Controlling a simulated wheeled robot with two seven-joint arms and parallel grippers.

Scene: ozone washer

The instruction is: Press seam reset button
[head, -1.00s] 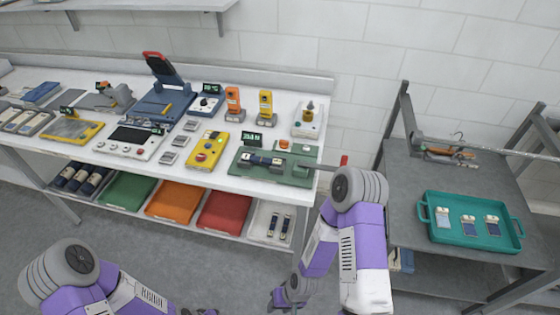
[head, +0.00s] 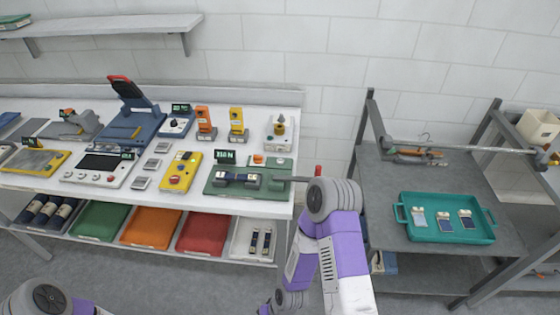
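A green seam device (head: 230,187) with a small display sits at the right end of the white table. A dark blue strap piece (head: 237,179) lies across it. A small orange button (head: 258,159) is on its back part, and a lever with a red tip sticks out to the right. A yellow control box (head: 181,171) with a red button (head: 174,180) stands left of it. I cannot read which button is labelled seam reset. Only a bit of my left arm shows at bottom left.
A grey cart (head: 381,225) with a teal tray (head: 446,238) stands to the right of the table. Several small devices crowd the white table (head: 226,155). Coloured bins, one of them red (head: 205,232), fill the lower shelf. A wall shelf (head: 100,26) hangs above.

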